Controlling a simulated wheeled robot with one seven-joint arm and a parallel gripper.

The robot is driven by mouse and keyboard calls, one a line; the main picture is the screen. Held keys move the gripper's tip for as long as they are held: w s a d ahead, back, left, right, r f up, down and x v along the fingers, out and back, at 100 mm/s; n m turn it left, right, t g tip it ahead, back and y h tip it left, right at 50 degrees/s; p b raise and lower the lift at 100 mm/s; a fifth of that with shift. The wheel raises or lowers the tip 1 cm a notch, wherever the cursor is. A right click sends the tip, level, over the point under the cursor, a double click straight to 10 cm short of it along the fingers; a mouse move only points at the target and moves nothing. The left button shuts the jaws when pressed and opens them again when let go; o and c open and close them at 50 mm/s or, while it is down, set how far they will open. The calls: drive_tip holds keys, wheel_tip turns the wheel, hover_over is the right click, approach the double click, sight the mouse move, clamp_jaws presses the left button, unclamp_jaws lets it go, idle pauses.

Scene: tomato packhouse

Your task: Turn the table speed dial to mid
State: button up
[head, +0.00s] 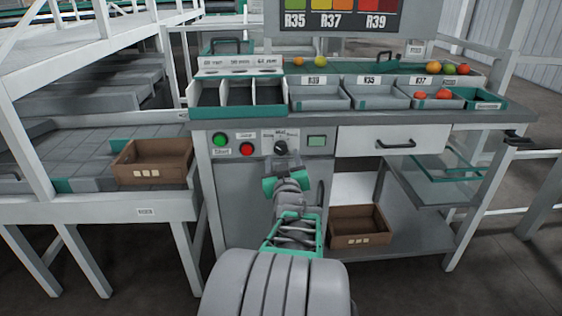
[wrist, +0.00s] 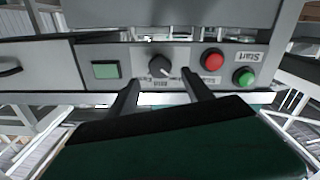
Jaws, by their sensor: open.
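The speed dial (head: 281,147) is a dark round knob on the table's front control panel, on a white plate with small labels around it. One label above it seems to read "Mid". It also shows in the wrist view (wrist: 160,66), which is upside down; a light pointer mark is on it, but its setting is too small to read surely. My gripper (head: 283,165) is just below and in front of the dial. In the wrist view its two dark fingers (wrist: 160,78) are spread, one to either side of the dial, with nothing between them.
A green Start button (head: 219,140) and a red button (head: 246,150) are left of the dial. Grey trays (head: 320,103) stand on the table above. A brown crate (head: 359,241) sits on the lower shelf.

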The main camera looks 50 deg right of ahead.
sight(281, 149)
drive_tip(key=b+x, duration=0.1)
drive_tip(key=x, duration=0.4)
drive_tip(key=shift+w+d, duration=0.15)
drive_tip(key=shift+w, duration=0.1)
clamp_jaws()
